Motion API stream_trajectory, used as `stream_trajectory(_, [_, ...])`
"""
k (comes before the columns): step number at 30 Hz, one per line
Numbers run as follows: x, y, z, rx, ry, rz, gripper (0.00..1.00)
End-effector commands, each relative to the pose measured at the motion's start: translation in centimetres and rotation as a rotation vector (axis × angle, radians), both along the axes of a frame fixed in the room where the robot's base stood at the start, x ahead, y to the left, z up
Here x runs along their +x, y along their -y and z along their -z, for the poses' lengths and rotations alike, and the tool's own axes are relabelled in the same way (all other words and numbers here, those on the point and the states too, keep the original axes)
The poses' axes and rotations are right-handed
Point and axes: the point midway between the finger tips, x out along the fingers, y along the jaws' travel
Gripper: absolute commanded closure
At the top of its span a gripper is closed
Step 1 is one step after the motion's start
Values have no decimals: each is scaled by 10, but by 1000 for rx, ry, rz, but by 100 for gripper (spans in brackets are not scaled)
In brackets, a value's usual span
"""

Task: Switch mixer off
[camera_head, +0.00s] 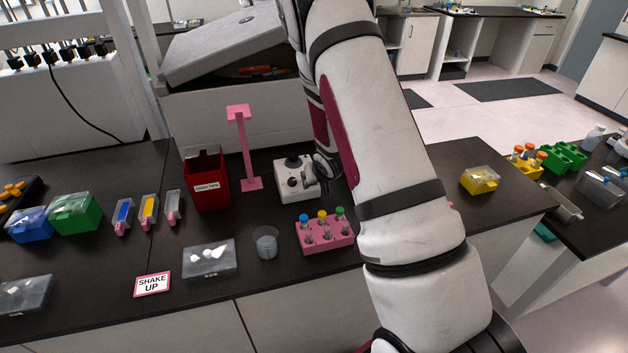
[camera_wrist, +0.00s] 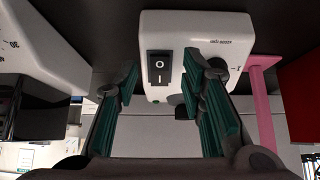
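The mixer is a small white box (camera_head: 287,186) with a dark round top, standing on the black bench in the head view. In the wrist view, the mixer's white face (camera_wrist: 212,22) fills the upper middle, with a black rocker switch (camera_wrist: 159,68) marked O and I and a dark round knob to its right. My gripper (camera_wrist: 160,76) has its teal-padded fingers spread apart, one on each side of the switch, with nothing held between them. In the head view my gripper (camera_head: 326,168) is at the mixer's right side, partly hidden by my arm. Contact with the switch cannot be told.
A pink stand (camera_head: 245,150) and a red bin (camera_head: 206,185) stand left of the mixer. A pink tube rack (camera_head: 325,235) and a clear beaker (camera_head: 265,243) are in front. A large grey-lidded machine (camera_head: 225,45) is behind. Some bench is bare between mixer and beaker.

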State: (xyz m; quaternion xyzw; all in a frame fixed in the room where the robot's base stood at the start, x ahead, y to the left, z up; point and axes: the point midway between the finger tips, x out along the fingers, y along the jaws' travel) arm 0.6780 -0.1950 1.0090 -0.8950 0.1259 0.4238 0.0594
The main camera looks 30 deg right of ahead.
Motion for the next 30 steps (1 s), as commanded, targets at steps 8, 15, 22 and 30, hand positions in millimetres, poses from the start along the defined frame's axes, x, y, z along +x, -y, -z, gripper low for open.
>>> stream_trajectory(8, [-32,-10,-42,1,3,1,63])
stream_trajectory(15, [-55,-16,-70,1,1,0,63])
stream_trajectory(22, [-65,-19,-80,2,-2,0,63])
stream_trajectory(30, [-65,-19,-81,2,-2,0,63])
